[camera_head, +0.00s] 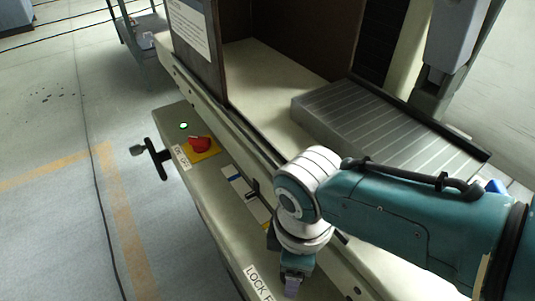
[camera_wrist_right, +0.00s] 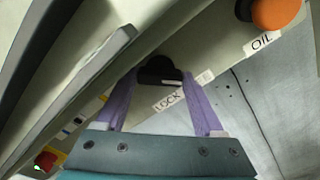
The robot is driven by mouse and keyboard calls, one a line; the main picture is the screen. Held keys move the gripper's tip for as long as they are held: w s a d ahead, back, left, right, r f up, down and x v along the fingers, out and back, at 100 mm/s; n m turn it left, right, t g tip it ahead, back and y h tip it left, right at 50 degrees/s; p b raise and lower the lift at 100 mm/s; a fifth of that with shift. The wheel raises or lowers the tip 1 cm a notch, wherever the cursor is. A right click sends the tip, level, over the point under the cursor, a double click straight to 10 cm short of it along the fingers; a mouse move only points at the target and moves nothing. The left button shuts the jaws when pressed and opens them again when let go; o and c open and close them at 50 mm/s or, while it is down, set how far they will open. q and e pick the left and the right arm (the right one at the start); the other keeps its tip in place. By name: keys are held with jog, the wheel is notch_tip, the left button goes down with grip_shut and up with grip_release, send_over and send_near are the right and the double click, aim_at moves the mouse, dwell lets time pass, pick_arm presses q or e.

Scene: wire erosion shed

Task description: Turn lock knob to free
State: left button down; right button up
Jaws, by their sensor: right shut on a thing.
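The lock knob (camera_wrist_right: 158,70) is a dark round knob on the pale machine panel, beside a label reading LOCK (camera_wrist_right: 167,101). A light pointer mark shows on its lower right edge. My right gripper (camera_wrist_right: 161,73) has its two purple fingers on either side of the knob and is shut on it. In the head view my right gripper (camera_head: 292,286) reaches down at the bottom, next to the label starting LOCK F (camera_head: 258,283); the knob is hidden there. My left gripper is in neither view.
An orange knob (camera_wrist_right: 276,12) stands by the OIL label (camera_wrist_right: 261,43). Along the panel are a red switch on a yellow plate (camera_head: 200,145), a green lamp (camera_head: 183,126), a small lever (camera_head: 253,191) and a black handle (camera_head: 154,158). A ribbed grey block (camera_head: 370,120) lies behind. Floor at left is open.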

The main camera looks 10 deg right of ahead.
dwell(0.4)
jog(key=o, duration=1.4)
notch_tip(320, 180, up, 9)
jog(key=p, duration=0.5)
jog(key=shift+p, duration=0.3)
jog(key=shift+r, duration=0.45)
